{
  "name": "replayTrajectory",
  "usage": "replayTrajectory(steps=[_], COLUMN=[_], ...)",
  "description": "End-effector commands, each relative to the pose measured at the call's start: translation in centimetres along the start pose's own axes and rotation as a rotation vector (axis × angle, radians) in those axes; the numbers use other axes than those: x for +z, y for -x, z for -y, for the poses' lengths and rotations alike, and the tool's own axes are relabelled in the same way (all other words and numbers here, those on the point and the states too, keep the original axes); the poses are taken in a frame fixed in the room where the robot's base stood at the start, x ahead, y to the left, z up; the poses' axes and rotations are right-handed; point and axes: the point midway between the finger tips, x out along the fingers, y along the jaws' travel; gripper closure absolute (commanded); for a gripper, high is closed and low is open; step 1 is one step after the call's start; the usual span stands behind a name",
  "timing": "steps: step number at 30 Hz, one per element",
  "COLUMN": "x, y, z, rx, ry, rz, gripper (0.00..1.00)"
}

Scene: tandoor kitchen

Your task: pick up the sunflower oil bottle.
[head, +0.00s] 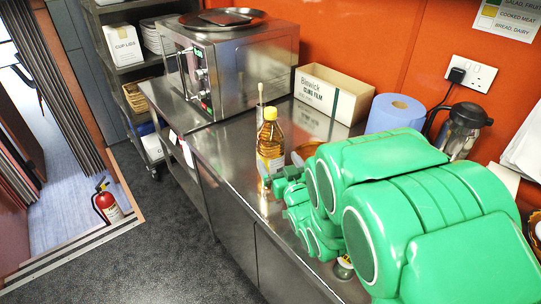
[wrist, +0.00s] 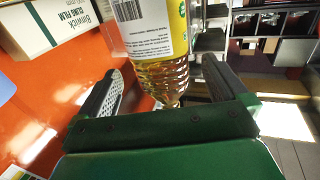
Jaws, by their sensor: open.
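The sunflower oil bottle (head: 270,143) stands upright on the steel counter in the head view. It is clear with golden oil, a yellow-orange cap and a pale label. In the wrist view the bottle (wrist: 152,38) shows its white barcode label and ribbed oil-filled part. My gripper (wrist: 162,72) is open, with one dark finger on each side of the bottle in that view. Gaps show between the bottle and both fingers, so it is not gripped. I cannot tell how deep it sits between them. In the head view my green arm hides part of the counter beside the bottle.
The steel counter (head: 228,150) carries an oven (head: 245,68) behind the bottle. A cling film box (head: 325,92), a blue paper roll (head: 396,112) and a dark kettle-like jug (head: 462,130) stand along the orange wall. A fire extinguisher (head: 107,203) is on the floor at left.

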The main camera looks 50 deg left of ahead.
Motion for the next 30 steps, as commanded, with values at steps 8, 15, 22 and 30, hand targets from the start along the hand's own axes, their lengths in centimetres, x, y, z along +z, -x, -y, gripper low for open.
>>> replayTrajectory(steps=[8, 15, 22, 30], x=[0.9, 1.0, 1.1, 1.3], y=[-0.8, -2.5, -3.8, -6.8], z=[0.0, 0.0, 0.0, 0.0], rx=[0.000, 0.000, 0.000, 0.000], ry=[0.001, 0.000, 0.001, 0.001], rz=[-0.005, -0.001, -0.003, -0.003], gripper=[0.00, 0.00, 0.00, 0.00])
